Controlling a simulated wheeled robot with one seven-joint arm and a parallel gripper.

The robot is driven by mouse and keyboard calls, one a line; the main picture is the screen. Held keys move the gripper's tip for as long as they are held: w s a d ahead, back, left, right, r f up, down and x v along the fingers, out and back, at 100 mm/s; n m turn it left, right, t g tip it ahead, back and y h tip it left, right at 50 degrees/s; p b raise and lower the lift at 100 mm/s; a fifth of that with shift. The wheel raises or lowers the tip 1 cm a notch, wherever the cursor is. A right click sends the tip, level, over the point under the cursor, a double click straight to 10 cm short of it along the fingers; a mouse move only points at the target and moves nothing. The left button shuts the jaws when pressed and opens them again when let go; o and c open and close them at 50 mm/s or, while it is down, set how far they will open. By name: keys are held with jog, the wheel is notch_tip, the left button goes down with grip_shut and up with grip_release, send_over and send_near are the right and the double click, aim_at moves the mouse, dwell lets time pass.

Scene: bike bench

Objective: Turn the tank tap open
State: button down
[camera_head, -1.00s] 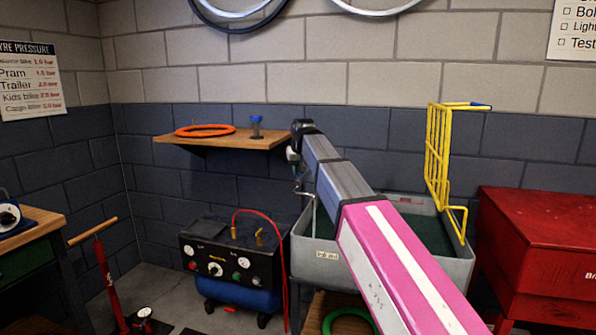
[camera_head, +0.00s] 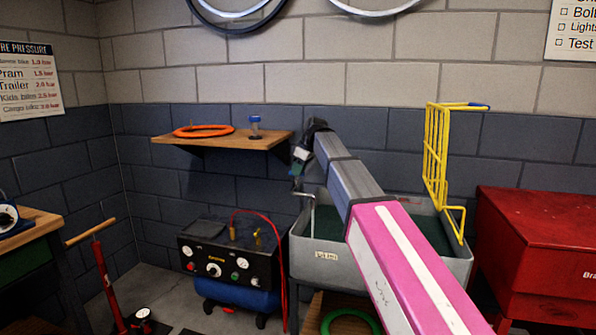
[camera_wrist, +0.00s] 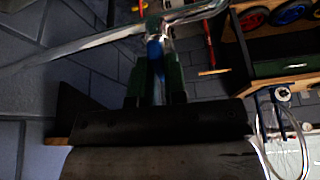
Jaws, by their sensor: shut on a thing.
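The tank (camera_head: 325,257) is a grey tub with dark green inside, standing right of centre in the head view. Its chrome tap (camera_head: 311,212) rises at the left end of the tub, partly behind my arm. In the wrist view the tap (camera_wrist: 85,55) shows large at the top, with a long shiny pipe running to the left. A blue tap handle (camera_wrist: 155,48) sits between the dark green fingers of my gripper (camera_wrist: 157,82), which is shut on it. In the head view my gripper (camera_head: 296,172) is small, just above the tap.
A wooden shelf (camera_head: 222,142) with an orange ring is on the wall to the left. A black and blue compressor (camera_head: 230,265) stands left of the tank. A yellow rack (camera_head: 437,155) rises at its right, beside a red chest (camera_head: 540,250).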

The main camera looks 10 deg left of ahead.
jog(key=shift+n+g, duration=0.5)
jog(key=shift+n, duration=0.6)
jog(key=c, duration=1.2)
grip_release()
jog(key=shift+o, duration=0.2)
jog(key=v, duration=1)
jog(key=shift+d+r, duration=0.2)
jog(key=shift+r, duration=0.1)
jog(key=shift+w, duration=0.1)
